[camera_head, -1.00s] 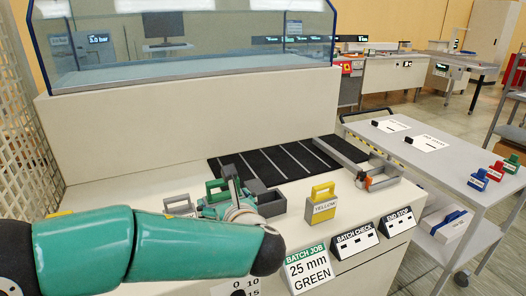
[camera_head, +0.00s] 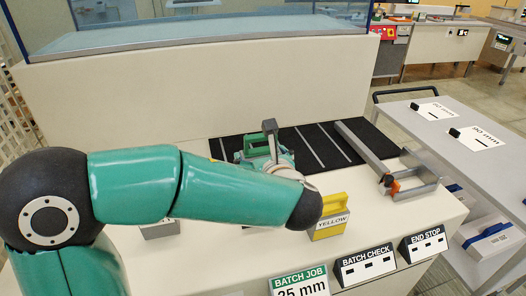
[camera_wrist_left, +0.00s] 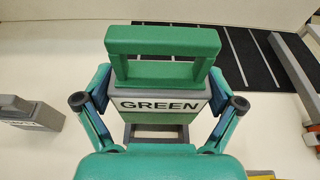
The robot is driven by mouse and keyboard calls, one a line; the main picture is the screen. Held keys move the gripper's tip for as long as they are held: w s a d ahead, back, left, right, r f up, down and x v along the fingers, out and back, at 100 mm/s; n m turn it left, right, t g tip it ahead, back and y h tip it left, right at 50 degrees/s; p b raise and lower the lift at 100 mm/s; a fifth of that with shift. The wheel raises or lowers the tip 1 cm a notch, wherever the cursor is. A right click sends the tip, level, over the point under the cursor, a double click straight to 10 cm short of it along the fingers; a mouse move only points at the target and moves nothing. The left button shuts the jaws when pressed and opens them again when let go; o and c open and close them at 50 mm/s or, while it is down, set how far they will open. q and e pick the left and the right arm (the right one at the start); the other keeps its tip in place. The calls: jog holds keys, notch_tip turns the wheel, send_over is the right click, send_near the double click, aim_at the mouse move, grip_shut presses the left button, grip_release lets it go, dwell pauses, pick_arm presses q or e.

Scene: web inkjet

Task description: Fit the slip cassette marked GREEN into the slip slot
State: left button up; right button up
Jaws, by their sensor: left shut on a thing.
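The cassette marked GREEN (camera_wrist_left: 160,100) is upright in the left wrist view, its green handle toward the top and its label facing the camera. My left gripper (camera_wrist_left: 158,92) has a finger on each side of it and is shut on it. In the head view the green handle (camera_head: 259,149) shows beyond my left forearm, in front of the black striped mat. A dark grey frame (camera_wrist_left: 155,131) shows below the cassette in the wrist view; I cannot tell whether it is the slip slot or whether they touch. My right gripper is not in view.
A yellow cassette (camera_head: 331,214) stands right of my left wrist. A grey cassette (camera_wrist_left: 32,112) stands to the left. The black mat (camera_head: 325,147) and a grey rail with an orange clamp (camera_head: 390,186) lie behind. A trolley (camera_head: 440,125) stands at the right.

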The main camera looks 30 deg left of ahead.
pick_arm(q)
jog(key=shift+w+f, duration=0.1)
jog(key=shift+f+b, duration=2.35)
jog(key=shift+f, duration=0.5)
jog(key=shift+f+b, duration=2.65)
jog(key=shift+f, duration=0.6)
jog(key=o, duration=1.1)
jog(key=shift+c, duration=0.2)
jog(key=shift+d, duration=0.1)
jog(key=v, duration=1.2)
